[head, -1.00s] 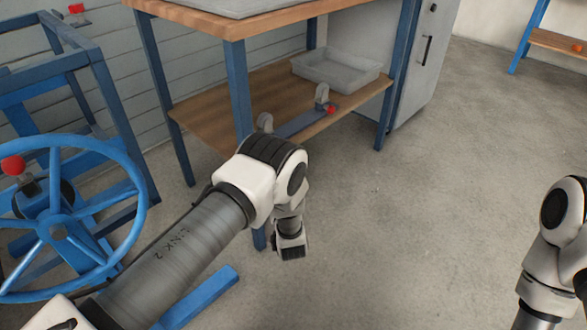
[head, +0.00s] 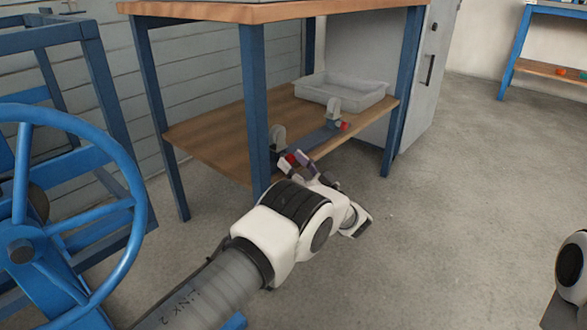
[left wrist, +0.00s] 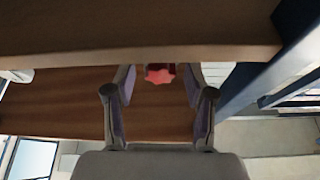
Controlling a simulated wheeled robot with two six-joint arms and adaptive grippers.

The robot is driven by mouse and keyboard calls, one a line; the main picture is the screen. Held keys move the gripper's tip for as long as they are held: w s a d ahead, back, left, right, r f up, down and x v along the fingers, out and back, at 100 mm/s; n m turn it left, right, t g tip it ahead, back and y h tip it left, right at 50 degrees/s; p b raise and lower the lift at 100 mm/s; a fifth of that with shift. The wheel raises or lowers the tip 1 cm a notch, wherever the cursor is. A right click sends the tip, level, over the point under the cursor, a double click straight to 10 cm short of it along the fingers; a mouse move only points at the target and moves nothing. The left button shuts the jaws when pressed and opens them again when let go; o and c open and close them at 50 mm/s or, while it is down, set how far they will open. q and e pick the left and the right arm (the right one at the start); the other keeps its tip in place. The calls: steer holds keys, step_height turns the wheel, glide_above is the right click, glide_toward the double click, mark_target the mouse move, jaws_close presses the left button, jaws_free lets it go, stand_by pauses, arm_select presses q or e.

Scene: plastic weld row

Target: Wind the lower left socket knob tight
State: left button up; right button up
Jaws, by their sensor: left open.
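The lower left socket (head: 278,137) is a grey rounded bracket at the near end of a blue-grey bar on the lower shelf. Its red knob (head: 291,158) is partly hidden by my left gripper (head: 299,166). In the left wrist view, a red lobed knob (left wrist: 160,75) lies between and just beyond the tips of my open left gripper (left wrist: 159,88). I cannot tell whether the fingers touch it. The lower right socket (head: 333,108) stands at the bar's far end with its red knob (head: 345,126). My right gripper is out of view.
The wooden lower shelf (head: 215,138) sits under the bench top (head: 200,12), with a front leg (head: 255,110) close to my left gripper. A grey tray (head: 345,92) is behind the bar. A blue handwheel (head: 125,235) stands at left.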

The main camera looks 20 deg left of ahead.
arm_select(q)
jaws_close()
steer(key=shift+r+n+g+y, duration=0.1)
steer(key=shift+n+g+y, duration=0.15)
steer(key=shift+n+g, duration=0.95)
steer(key=shift+n+g+y, duration=0.25)
steer(key=shift+n+g, duration=0.05)
steer(key=shift+n, duration=1.7)
jaws_free()
steer(key=v, duration=0.7)
steer(key=shift+d, duration=0.15)
steer(key=shift+w, duration=0.1)
